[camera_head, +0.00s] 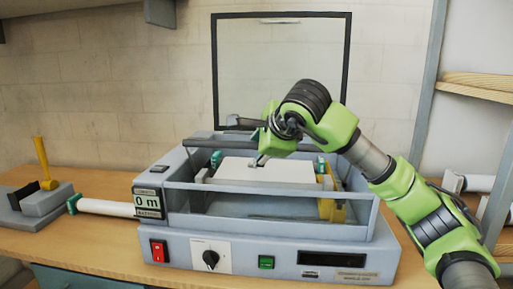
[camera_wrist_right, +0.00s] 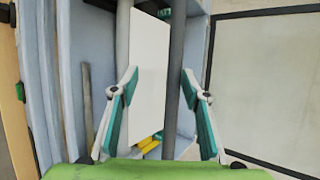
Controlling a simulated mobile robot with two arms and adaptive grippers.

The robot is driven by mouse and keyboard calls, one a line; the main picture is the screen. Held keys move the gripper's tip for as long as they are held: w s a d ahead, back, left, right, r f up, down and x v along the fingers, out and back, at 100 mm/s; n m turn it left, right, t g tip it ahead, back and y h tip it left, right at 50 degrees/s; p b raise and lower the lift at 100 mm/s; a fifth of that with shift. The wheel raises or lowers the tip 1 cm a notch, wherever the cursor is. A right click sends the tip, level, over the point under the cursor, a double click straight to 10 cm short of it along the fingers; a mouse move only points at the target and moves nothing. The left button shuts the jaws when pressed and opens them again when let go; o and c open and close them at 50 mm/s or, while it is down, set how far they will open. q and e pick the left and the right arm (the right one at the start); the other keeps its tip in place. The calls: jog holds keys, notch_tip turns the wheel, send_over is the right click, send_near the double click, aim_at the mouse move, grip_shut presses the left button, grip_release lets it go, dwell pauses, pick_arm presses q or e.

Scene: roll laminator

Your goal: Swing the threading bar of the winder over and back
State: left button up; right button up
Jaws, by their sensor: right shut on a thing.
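The winder (camera_head: 180,222) is a grey open-topped housing on the bench, with a white roll or panel (camera_head: 262,172) inside. The threading bar (camera_head: 205,143) is a dark grey bar lying across its top towards the back. My right gripper (camera_head: 262,158) reaches down over the middle of the machine; its arm partly hides the bar. In the right wrist view the bar (camera_wrist_right: 177,60) runs between my teal-padded fingers (camera_wrist_right: 160,72), beside the white panel (camera_wrist_right: 149,65). The right gripper is shut on the bar, though the fingertips look well apart. My left gripper is not in view.
A black-framed clear panel (camera_head: 213,75) stands upright behind the machine. The front face has a red switch (camera_head: 159,251), a knob (camera_head: 210,259) and a green button (camera_head: 266,262). A yellow-handled tool (camera_head: 43,160) is at the left; wooden shelves (camera_head: 480,84) are at the right.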

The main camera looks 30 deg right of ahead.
jog(key=d+v, duration=0.1)
jog(key=v, duration=1)
jog(key=shift+s+a+r, duration=0.3)
jog(key=shift+s+a, duration=0.05)
jog(key=shift+a, duration=0.1)
